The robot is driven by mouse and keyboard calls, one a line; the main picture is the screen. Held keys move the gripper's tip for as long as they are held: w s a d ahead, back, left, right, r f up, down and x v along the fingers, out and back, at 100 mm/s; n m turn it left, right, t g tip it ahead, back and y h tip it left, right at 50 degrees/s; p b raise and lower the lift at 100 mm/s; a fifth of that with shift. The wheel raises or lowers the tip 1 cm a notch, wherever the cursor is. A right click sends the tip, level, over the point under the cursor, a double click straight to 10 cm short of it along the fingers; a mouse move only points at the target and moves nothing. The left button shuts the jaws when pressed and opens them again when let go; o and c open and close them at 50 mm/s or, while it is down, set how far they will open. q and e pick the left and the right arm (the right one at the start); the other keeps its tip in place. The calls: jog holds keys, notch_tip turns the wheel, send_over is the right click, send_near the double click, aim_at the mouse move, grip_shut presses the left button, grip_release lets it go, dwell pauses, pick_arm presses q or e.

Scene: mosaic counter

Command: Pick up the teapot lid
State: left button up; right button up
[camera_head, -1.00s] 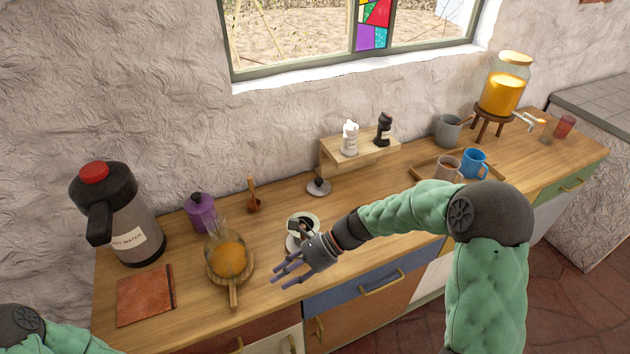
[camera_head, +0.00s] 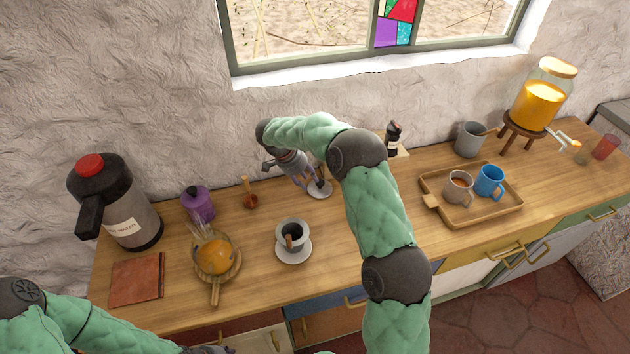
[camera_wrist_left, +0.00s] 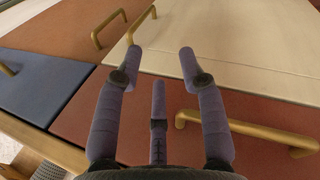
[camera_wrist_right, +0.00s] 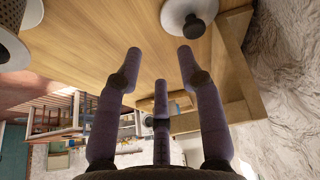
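The teapot lid, a pale round disc with a dark knob (camera_head: 322,192), lies on the wooden counter near the wall. My right gripper (camera_head: 311,183) is just above and beside it, partly covering it in the head view. In the right wrist view the lid (camera_wrist_right: 179,13) is at the top edge, just beyond the open, empty fingers (camera_wrist_right: 160,62); its far edge is cut off. I see no contact between fingers and lid. My left gripper (camera_wrist_left: 158,70) is open and empty in front of the drawer fronts, low by the counter's front edge.
A small wooden shelf (camera_wrist_right: 238,60) is close beside the gripper. A tray with mugs (camera_head: 455,217) is right.

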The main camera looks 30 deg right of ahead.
aim_at(320, 186)
jog(key=shift+t+h, duration=0.4)
jog(key=shift+h, duration=0.3)
jog(key=w+d+f, duration=0.1)
jog(key=d+f, duration=0.1)
jog(key=w+d+f, duration=0.1)
jog(key=d+f, duration=0.1)
jog(key=f, duration=0.1)
jog(key=w+d+f+b, duration=0.1)
jog(key=d+f, duration=0.1)
jog(key=f, duration=0.1)
jog(key=shift+w+d+f, duration=0.1)
jog(key=shift+w+d, duration=0.05)
jog(key=shift+d, duration=0.05)
grip_shut()
